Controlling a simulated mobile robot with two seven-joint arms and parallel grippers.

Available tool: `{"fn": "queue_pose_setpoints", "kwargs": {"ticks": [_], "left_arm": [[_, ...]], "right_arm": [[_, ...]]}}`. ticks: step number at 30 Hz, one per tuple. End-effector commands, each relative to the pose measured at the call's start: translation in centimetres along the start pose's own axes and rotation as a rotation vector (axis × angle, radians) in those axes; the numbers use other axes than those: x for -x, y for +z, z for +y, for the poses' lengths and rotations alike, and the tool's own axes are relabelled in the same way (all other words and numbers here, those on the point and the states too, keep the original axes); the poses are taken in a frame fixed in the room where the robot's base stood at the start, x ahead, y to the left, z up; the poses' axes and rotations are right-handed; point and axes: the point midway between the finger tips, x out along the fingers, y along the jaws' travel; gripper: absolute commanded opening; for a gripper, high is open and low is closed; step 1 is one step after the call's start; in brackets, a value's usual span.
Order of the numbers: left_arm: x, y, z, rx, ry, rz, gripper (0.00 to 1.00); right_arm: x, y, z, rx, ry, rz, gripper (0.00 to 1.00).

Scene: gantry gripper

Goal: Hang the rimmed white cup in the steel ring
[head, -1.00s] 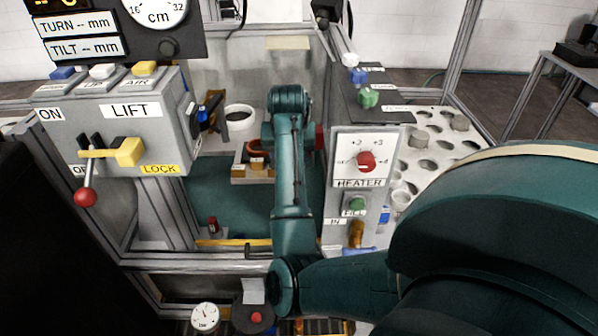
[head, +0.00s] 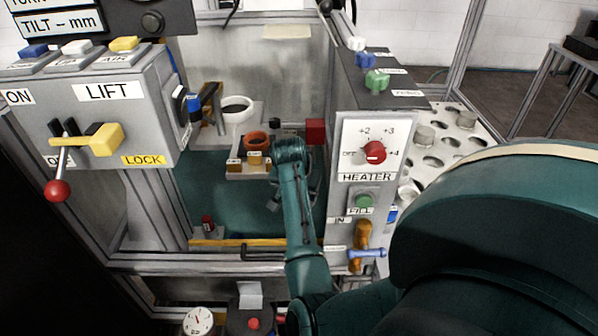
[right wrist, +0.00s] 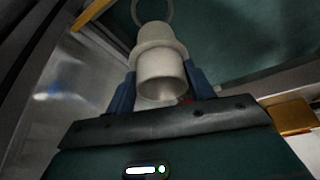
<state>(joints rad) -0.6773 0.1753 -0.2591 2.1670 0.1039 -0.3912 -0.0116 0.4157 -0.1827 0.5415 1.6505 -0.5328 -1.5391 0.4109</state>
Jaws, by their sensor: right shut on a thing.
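The rimmed white cup (right wrist: 160,65) is between the blue fingers of my right gripper (right wrist: 162,88) in the right wrist view. The gripper is shut on it, with a finger on each side below the wide rim. A thin grey ring (right wrist: 152,10), which looks like the steel ring, shows beyond the cup at the top edge. The cup overlaps it in the picture; I cannot tell whether they touch. In the head view my right arm reaches into the bay and hides the held cup and most of the gripper. My left gripper is not in view.
A white bowl (head: 238,108) and a block with an orange-brown cup (head: 256,140) stand at the bay's back. The heater panel (head: 368,150) stands on the right, the lift box (head: 100,110) on the left. A yellow-edged front rail (head: 235,242) crosses below.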

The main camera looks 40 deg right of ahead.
Motion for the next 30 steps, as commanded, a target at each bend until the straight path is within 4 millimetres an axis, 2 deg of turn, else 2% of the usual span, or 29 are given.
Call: {"fn": "queue_pose_setpoints", "kwargs": {"ticks": [1, 3, 9, 14, 22, 30], "left_arm": [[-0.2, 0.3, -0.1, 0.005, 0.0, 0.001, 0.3], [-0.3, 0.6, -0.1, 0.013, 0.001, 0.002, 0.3], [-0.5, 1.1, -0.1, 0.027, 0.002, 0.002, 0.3], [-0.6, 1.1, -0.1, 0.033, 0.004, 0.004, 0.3], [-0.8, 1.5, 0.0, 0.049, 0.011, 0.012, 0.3], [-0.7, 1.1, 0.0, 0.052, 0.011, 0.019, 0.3]], "right_arm": [[-1.6, 0.7, 0.1, 0.002, 0.002, -0.004, 0.29], [-3.3, 1.5, 0.1, 0.003, 0.002, -0.004, 0.29], [-7.0, 3.0, 0.1, 0.0, 0.0, -0.001, 0.29], [-8.1, 3.4, 0.1, 0.001, -0.001, 0.001, 0.29], [-11.4, 4.8, 0.2, 0.001, 0.0, 0.0, 0.29], [-11.7, 4.9, 0.1, 0.0, -0.002, 0.001, 0.29]]}}
